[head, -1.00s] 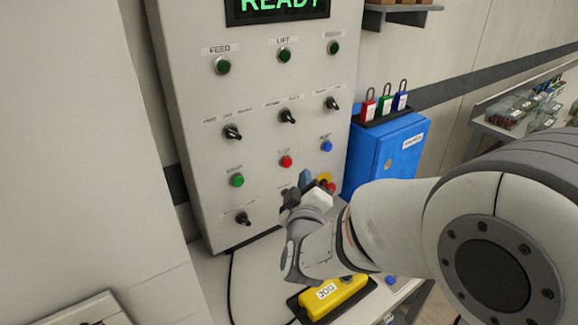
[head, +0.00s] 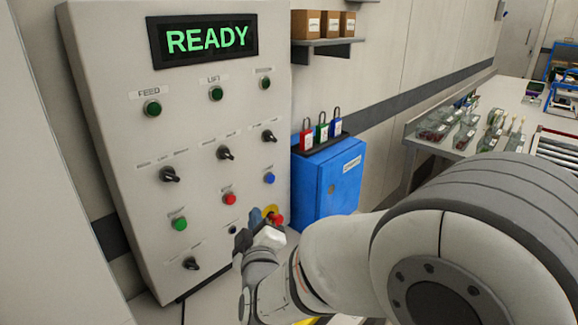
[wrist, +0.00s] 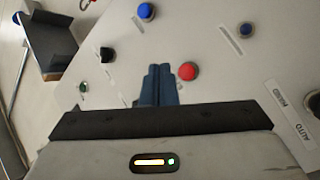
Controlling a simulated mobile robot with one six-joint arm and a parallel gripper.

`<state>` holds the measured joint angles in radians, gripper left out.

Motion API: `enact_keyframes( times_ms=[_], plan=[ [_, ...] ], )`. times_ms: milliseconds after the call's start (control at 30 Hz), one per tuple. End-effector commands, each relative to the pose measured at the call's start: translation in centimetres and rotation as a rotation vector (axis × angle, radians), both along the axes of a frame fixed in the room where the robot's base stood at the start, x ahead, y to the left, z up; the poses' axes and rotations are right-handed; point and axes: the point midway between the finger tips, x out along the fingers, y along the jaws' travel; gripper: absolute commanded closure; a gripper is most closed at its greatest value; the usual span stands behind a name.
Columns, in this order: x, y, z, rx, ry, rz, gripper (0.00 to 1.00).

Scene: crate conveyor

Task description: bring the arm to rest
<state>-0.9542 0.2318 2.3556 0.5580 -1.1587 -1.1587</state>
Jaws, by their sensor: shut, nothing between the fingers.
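My gripper (head: 262,215) is at the lower right of the grey control panel (head: 130,120), in front of the panel face. In the wrist view its two blue-grey fingers (wrist: 158,85) are together with nothing between them. They point at the panel near a red button (wrist: 187,71). I cannot tell whether the fingertips touch the panel. My arm runs from the lower right of the head view to the gripper and hides part of the shelf below the panel.
The panel carries several buttons and selector knobs and a green READY display (head: 207,39). A blue cabinet (head: 328,185) with red, green and blue padlocks stands right of it. A shelf with boxes (head: 328,42) hangs above. A table with bottles (head: 425,150) is at the right.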

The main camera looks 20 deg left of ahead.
Motion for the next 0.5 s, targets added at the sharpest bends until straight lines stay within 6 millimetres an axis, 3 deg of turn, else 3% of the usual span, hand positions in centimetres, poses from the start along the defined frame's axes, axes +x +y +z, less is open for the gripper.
enact_keyframes(
  times_ms=[167, 267, 500],
  plan=[
    [0.8, -1.0, 0.5, 0.015, 0.048, 0.0, 1.0],
    [2.0, -3.0, 1.2, 0.045, 0.155, 0.0, 1.0],
    [3.6, -11.4, 2.4, 0.146, 0.549, -0.059, 1.0]
  ],
)
